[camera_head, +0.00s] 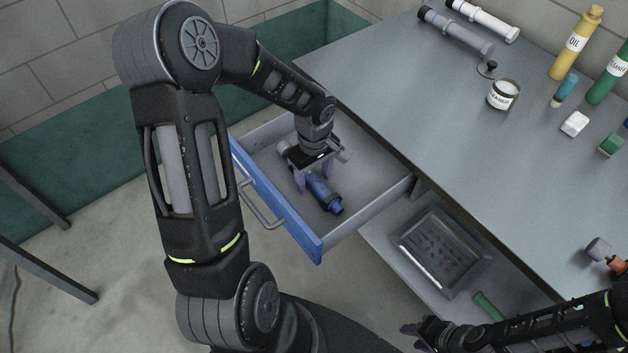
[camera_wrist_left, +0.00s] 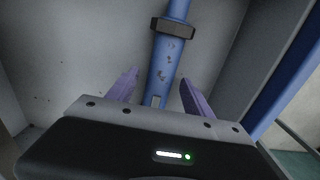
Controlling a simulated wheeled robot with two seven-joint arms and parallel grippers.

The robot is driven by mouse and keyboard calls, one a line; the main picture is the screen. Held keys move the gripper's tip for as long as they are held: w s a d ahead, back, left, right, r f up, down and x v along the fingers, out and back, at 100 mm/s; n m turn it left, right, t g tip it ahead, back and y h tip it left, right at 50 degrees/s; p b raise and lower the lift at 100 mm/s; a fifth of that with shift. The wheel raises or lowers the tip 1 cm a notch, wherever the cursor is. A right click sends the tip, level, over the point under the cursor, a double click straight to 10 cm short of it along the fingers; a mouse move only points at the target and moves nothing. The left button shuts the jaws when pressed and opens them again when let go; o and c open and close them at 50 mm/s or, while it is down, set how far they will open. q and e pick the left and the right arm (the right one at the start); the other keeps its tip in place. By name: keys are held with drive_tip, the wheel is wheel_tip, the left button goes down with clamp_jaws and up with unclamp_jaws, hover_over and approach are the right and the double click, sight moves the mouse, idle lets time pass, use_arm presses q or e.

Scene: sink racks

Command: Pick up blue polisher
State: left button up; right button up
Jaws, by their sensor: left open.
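The blue polisher (camera_head: 324,192) lies in the open drawer, a blue cylinder with a dark collar. In the left wrist view the polisher (camera_wrist_left: 163,72) runs up from between the fingers, its collar further out. My left gripper (camera_head: 314,180) reaches down into the drawer over the polisher's near end. Its two purple fingers (camera_wrist_left: 157,88) are apart, one on each side of the blue body, with gaps visible. My right gripper (camera_head: 412,335) is at the bottom of the head view, partly shown and away from the polisher.
The drawer (camera_head: 372,208) has grey walls and a blue front with a handle (camera_head: 262,208). The grey bench top (camera_head: 420,110) holds several bottles, tubes and a can (camera_head: 503,95). A dark tray (camera_head: 440,250) and a green tube (camera_head: 489,306) sit on a lower shelf.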

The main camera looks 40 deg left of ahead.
use_arm(q)
drive_tip(key=shift+c, duration=0.3)
clamp_jaws()
idle(0.6)
idle(0.7)
